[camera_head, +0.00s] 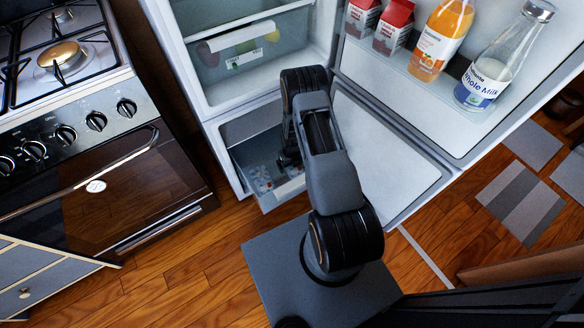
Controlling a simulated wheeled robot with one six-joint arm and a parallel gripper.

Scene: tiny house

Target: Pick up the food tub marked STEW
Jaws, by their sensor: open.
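My gripper (288,160) reaches down into the pulled-out lower drawer (240,182) of the open fridge. It is open, but my arm hides much of it and its fingertips are hard to make out. Small pale food tubs lie in the drawer: one (261,180) is to the left of my gripper, and another (294,170) shows right at it. Their labels are too small to read, so I cannot tell which is marked STEW. I cannot tell whether my gripper touches a tub.
The open fridge door (385,150) stands to the right of my arm, with cartons (393,28), an orange juice bottle (440,40) and a milk bottle (492,70) on its shelf. A stove with an oven (95,190) stands left. Wooden floor (180,260) lies clear between.

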